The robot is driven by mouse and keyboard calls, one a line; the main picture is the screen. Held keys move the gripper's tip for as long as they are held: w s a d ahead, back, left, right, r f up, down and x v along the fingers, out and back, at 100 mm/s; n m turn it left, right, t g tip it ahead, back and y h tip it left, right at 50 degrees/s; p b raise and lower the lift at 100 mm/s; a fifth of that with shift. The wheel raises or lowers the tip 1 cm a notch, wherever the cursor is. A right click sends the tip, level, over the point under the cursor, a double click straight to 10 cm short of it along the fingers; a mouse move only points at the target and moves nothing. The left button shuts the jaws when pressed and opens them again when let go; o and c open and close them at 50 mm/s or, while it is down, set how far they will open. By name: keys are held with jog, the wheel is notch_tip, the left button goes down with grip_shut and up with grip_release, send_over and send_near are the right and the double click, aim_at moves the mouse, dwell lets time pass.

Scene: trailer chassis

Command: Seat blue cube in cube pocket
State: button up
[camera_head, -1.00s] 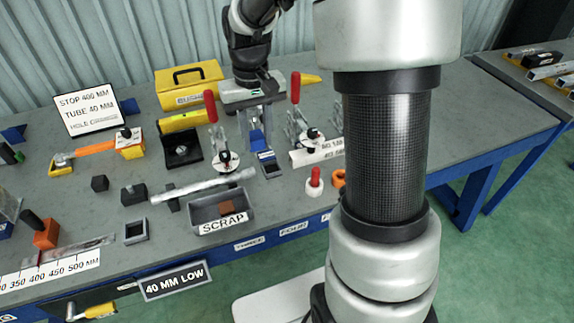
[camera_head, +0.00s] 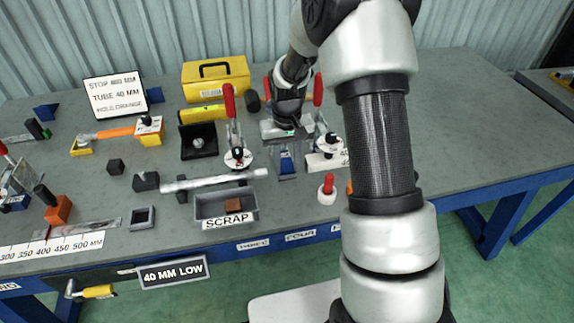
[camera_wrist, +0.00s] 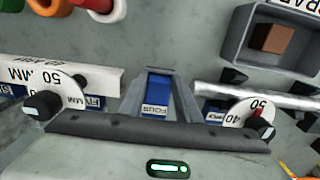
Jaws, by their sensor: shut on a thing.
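My gripper (camera_head: 287,160) is low over the bench between the two red-handled clamps. In the wrist view its two grey fingers (camera_wrist: 157,100) stand on either side of a blue block (camera_wrist: 157,91) with a white label strip, and I take this as the blue cube, held in the jaws. In the head view the blue cube (camera_head: 287,161) shows between the fingers; its lower part is hard to make out. I cannot tell whether it touches a pocket beneath.
The red-handled clamps (camera_head: 229,104) stand close on both sides of my gripper. A grey scrap tray (camera_head: 210,208) holding a brown block lies in front left. A silver tube (camera_head: 214,181) lies behind it. A yellow toolbox (camera_head: 214,79) stands behind. The bench at right is clear.

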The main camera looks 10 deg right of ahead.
jog(key=shift+f, duration=0.3)
jog(key=shift+f, duration=0.1)
